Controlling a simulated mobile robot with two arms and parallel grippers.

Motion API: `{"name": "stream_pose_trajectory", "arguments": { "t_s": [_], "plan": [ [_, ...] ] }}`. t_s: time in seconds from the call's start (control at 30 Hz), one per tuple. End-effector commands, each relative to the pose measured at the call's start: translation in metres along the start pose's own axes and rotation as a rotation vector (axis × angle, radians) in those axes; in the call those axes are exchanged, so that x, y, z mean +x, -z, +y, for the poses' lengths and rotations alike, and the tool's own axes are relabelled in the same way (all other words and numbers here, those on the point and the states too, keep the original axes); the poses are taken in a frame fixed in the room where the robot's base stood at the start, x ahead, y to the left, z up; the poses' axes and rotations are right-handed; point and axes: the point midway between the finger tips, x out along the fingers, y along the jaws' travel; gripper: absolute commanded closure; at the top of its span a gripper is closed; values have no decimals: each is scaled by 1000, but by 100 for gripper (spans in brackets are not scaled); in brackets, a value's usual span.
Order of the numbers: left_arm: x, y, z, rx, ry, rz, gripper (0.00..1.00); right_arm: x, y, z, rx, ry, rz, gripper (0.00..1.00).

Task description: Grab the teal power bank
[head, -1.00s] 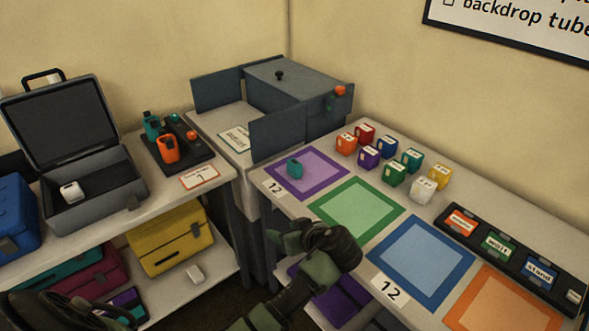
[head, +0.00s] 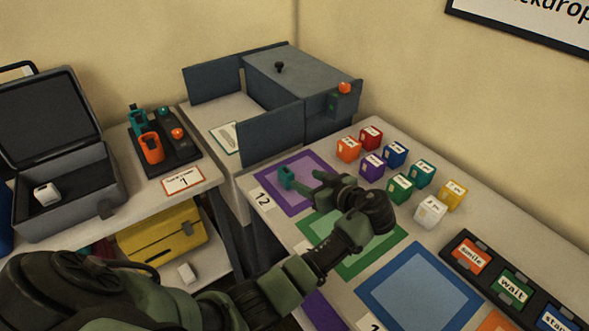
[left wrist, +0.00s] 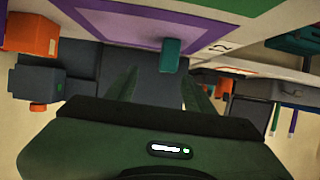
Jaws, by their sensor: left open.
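The teal power bank (head: 287,178), a small teal block, sits on the purple-bordered mat (head: 268,195) near the left end of the long table. In the left wrist view the teal power bank (left wrist: 171,54) is at the top middle, ahead of the fingers. My left gripper (head: 308,184) is open and just right of the block, its fingers pointing towards it. In the wrist view the left gripper (left wrist: 164,82) has its dark green fingers spread with nothing held between them. I cannot tell whether a finger touches the block. My right gripper is not in view.
Several colored cubes (head: 371,165) stand right of the gripper. A dark label tray (head: 475,280) lies at lower right. The gray box (head: 290,85) with open flaps stands behind the mat. A rack (head: 180,150) with orange and teal items is on the left shelf.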

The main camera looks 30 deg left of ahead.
Motion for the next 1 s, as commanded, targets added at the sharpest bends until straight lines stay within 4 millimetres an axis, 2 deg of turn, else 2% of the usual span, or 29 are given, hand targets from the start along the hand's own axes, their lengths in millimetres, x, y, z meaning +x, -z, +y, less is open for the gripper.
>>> {"name": "stream_pose_trajectory", "arguments": {
  "t_s": [0.13,0.37,0.5,0.6,0.83,0.87,1.0],
  "plan": [
    [17,2,-2,2,4,3,47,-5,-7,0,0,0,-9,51],
    [45,2,-7,4,4,2,47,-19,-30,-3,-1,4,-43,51],
    [66,0,-8,2,3,2,47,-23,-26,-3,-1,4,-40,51],
    [73,-1,-8,1,1,1,47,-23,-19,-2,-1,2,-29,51],
    [75,-2,-8,0,0,-1,47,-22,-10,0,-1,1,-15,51],
    [75,-2,-8,0,0,-1,50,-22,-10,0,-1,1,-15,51],
    [75,-2,-8,0,0,-1,89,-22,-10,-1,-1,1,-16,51]
  ]
}}
